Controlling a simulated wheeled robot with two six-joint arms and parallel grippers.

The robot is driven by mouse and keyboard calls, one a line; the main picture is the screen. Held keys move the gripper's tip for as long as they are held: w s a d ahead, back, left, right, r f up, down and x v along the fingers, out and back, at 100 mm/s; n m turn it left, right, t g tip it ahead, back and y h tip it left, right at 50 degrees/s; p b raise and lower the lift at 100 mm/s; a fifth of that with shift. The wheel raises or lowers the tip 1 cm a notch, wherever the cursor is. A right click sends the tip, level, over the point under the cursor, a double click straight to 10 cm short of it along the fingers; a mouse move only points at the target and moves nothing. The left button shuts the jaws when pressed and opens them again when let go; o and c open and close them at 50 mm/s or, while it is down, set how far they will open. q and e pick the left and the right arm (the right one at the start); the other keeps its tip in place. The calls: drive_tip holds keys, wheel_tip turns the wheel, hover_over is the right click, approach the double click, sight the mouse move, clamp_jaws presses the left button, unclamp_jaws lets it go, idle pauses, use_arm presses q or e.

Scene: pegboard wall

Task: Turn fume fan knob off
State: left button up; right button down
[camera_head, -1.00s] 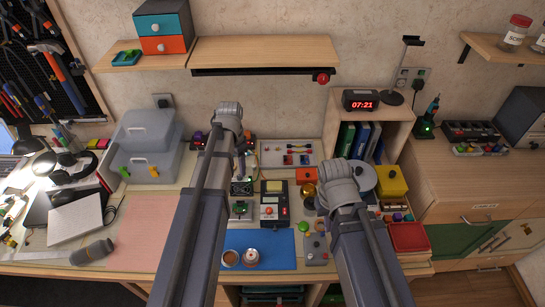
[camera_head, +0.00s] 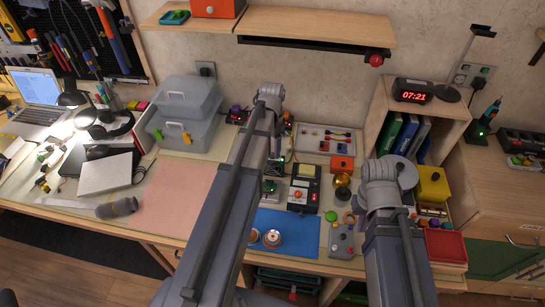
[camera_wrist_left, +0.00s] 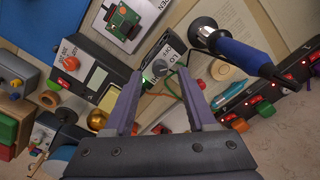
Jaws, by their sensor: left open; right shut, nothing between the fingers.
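In the head view, my left arm's end (camera_head: 270,95) is over the back of the bench and hides the knob. My right gripper (camera_head: 382,182) is shut and empty at the bench's right side, its fingers mostly hidden.
A soldering iron with a blue handle (camera_wrist_left: 240,55) and a strip with red lights (camera_wrist_left: 255,98) lie close to the left gripper. A device with a red knob (camera_wrist_left: 84,72) is on its other side. A blue mat (camera_head: 292,232) holds small round items.

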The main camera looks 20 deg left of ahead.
sight(272, 155)
use_arm(q)
wheel_tip(272, 155, down, 2)
drive_tip(key=shift+f+b, duration=0.1)
drive_tip(key=shift+b, duration=0.5)
clamp_jaws()
